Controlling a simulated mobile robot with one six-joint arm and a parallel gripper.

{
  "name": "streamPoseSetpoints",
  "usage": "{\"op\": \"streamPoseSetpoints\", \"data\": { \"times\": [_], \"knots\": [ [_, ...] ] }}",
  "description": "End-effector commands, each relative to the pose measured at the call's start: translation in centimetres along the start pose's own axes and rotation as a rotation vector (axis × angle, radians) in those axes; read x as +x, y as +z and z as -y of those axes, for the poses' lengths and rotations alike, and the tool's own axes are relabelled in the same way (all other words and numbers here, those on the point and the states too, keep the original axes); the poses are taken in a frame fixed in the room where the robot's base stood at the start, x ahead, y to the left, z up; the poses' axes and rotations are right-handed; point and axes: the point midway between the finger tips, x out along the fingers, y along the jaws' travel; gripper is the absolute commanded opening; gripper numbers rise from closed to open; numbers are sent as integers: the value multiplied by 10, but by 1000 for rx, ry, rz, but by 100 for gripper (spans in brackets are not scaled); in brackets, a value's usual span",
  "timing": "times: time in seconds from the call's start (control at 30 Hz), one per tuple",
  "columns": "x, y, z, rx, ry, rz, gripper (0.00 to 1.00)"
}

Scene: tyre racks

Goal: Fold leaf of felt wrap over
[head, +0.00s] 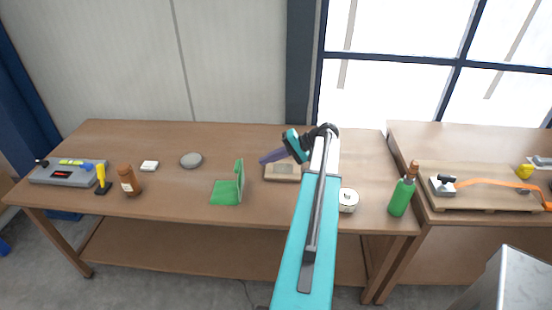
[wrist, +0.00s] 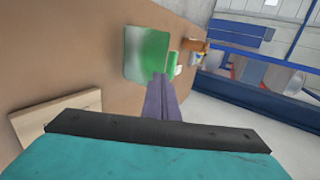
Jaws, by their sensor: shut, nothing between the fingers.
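The green felt wrap (head: 224,192) lies on the wooden table, left of my gripper. One leaf (head: 239,178) stands up along its right side, and the other part lies flat. In the wrist view a broad green face of the wrap (wrist: 147,53) shows just beyond my fingers, with a paler left part. My gripper (head: 263,160) is shut and empty, with its purple fingers pointing left toward the standing leaf, apart from it in the head view. In the wrist view my fingertips (wrist: 160,76) overlap the wrap's lower edge; I cannot tell whether they touch.
A pale wooden board (head: 283,174) lies under my gripper. A grey disc (head: 191,160), a brown bottle (head: 128,181) and a yellow-handled tool (head: 101,178) stand to the left. A round white tin (head: 348,200) and a green bottle (head: 401,196) stand to the right.

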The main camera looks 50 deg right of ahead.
Motion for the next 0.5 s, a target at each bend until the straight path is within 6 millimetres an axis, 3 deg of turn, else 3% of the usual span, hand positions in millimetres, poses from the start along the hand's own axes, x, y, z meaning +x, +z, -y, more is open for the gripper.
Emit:
{"op": "streamPoseSetpoints", "data": {
  "times": [0.23, 0.5],
  "knots": [
    [37, 1, -1, 0, 0, 1, 0],
    [61, 0, 16, 1, 0, 0, 0]
  ]
}}
